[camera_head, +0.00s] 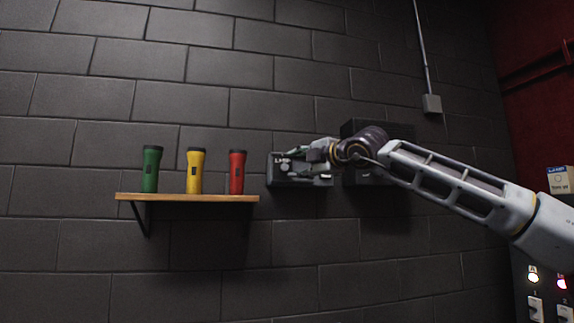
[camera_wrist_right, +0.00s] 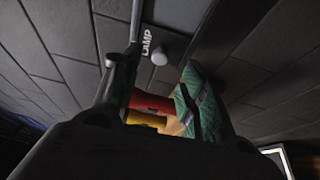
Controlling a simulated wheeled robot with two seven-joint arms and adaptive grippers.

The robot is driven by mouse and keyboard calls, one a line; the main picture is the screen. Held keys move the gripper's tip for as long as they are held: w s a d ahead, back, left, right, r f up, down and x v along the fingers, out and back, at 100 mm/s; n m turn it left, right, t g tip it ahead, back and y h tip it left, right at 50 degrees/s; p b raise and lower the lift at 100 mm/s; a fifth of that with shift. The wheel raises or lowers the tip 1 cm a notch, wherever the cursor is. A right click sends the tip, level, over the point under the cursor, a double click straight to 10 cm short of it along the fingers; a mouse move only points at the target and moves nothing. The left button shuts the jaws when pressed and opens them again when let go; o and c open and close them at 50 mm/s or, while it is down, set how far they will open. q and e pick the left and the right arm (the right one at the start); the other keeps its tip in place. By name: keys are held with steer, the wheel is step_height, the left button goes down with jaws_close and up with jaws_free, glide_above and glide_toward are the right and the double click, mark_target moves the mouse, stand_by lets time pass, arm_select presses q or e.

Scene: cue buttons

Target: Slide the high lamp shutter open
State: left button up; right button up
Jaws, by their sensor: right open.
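A dark wall box (camera_head: 300,181) with a white LAMP label is at the centre of the head view, just right of the shelf. The label shows in the wrist view (camera_wrist_right: 147,42) beside a small grey round knob (camera_wrist_right: 160,56). My right gripper (camera_head: 316,155) is in front of the box's upper right part and hides some of it. Its fingers (camera_wrist_right: 157,75) are apart, with the knob in line with the gap between their tips. I cannot tell whether a finger touches it. The shutter's position is unclear. My left gripper is out of view.
A wooden shelf (camera_head: 187,197) on the left holds a green flashlight (camera_head: 151,170), a yellow one (camera_head: 194,172) and a red one (camera_head: 237,173). A larger dark box (camera_head: 365,129) is behind my right arm. A lit switch panel (camera_head: 548,290) is at lower right.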

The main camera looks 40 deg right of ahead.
mark_target(286, 167)
steer(key=shift+w+d+p, duration=0.15)
steer(key=shift+w+p, duration=0.4)
steer(key=shift+w, duration=0.65)
steer(key=shift+w+d+p, duration=0.1)
steer(key=shift+w+p, duration=0.4)
steer(key=shift+w, duration=0.65)
steer(key=shift+w+d+p, duration=0.1)
steer(key=shift+w+p, duration=0.25)
steer(key=shift+w, duration=0.5)
jaws_close()
